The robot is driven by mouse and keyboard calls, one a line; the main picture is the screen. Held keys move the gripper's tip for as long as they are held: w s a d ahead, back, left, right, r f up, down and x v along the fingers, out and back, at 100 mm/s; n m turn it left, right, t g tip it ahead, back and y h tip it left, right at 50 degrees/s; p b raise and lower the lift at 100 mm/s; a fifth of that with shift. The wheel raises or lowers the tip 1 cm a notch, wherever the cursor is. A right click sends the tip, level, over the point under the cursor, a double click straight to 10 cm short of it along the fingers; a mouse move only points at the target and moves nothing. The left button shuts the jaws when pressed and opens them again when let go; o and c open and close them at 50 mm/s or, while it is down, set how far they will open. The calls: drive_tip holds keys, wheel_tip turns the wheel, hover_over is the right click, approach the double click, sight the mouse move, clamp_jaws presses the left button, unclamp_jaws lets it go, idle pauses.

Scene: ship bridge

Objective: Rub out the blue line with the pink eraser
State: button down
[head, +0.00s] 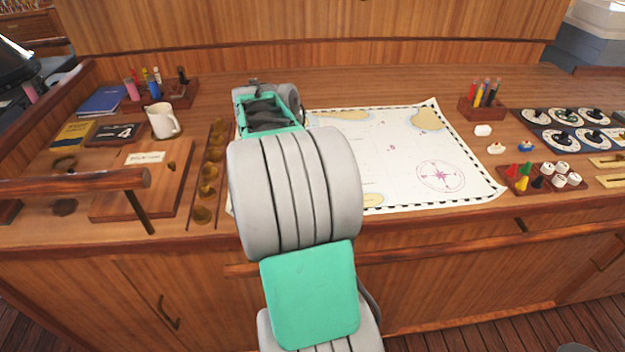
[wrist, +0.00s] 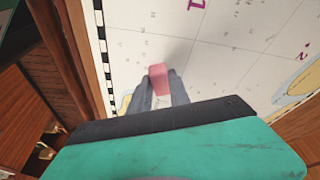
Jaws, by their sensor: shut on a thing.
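My gripper (wrist: 160,88) is shut on the pink eraser (wrist: 157,71), whose pink end sticks out between the fingertips in the wrist view, with a pale part between the fingers. The eraser is over the white chart, close to its surface; I cannot tell whether it touches. The chart (head: 400,150) lies on the wooden counter in the head view, and its left part is hidden behind my arm. It also fills much of the wrist view (wrist: 240,50). No blue line is visible on the parts of the chart in view. My gripper is hidden in the head view.
A white mug (head: 162,121) is further left. A pen holder (head: 482,107), a white block (head: 483,130) and a rack of coloured pieces (head: 540,178) stand at the right. A wooden rail runs along the front edge.

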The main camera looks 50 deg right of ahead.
drive_tip(key=shift+w+a+f, duration=0.1)
drive_tip(key=shift+w+a, duration=0.5)
drive_tip(key=shift+a, duration=0.25)
drive_tip(key=shift+s+d, duration=0.1)
drive_tip(key=shift+s+d, duration=0.55)
drive_tip(key=shift+d, duration=0.3)
drive_tip(key=shift+s+d, duration=0.65)
drive_tip(key=shift+d, duration=0.25)
drive_tip(key=shift+s+d, duration=0.7)
drive_tip(key=shift+d, duration=0.35)
